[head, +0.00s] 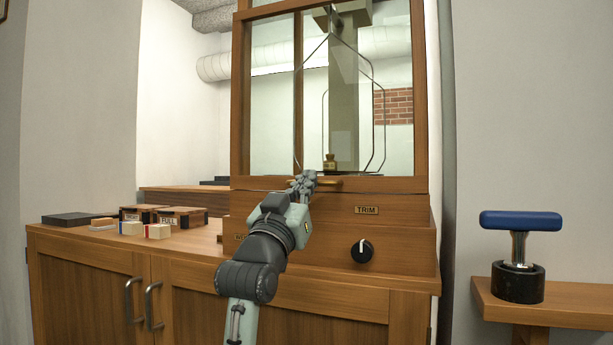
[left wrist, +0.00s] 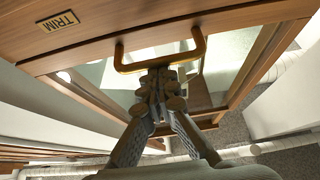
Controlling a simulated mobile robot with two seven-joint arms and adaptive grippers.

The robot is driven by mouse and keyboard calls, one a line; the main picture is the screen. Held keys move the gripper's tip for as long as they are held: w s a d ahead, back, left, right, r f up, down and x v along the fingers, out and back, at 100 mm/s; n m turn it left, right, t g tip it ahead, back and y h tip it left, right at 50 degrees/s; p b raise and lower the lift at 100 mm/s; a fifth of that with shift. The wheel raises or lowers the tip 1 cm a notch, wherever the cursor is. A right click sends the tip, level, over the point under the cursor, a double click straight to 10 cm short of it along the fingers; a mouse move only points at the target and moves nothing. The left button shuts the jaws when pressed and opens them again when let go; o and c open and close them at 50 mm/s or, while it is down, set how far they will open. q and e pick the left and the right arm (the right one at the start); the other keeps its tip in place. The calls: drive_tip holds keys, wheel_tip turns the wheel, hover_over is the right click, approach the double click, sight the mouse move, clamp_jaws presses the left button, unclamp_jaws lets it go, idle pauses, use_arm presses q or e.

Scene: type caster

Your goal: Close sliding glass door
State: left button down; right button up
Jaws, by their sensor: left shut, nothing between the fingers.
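The glass door (head: 372,184) is a wood-framed pane on the front of a tall wooden cabinet. Its bottom rail sits low, just above the panel labelled TRIM (head: 367,210). A brass handle (head: 328,183) is fixed on that rail; it also shows in the left wrist view (left wrist: 160,64). My right gripper is not in view.
A black knob (head: 362,251) is on the panel below the door. Small boxes (head: 180,216) and a dark slab (head: 75,218) lie on the counter at left. A blue-handled tool (head: 520,240) stands on a shelf at right. A small brass piece (head: 330,162) is behind the glass.

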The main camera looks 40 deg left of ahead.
use_arm(q)
drive_tip(key=shift+w+f, duration=0.1)
drive_tip(key=shift+f, duration=0.2)
drive_tip(key=shift+f, duration=0.1)
drive_tip(key=v, duration=0.7)
drive_tip(key=shift+s, duration=0.35)
drive_tip(key=shift+r, duration=0.2)
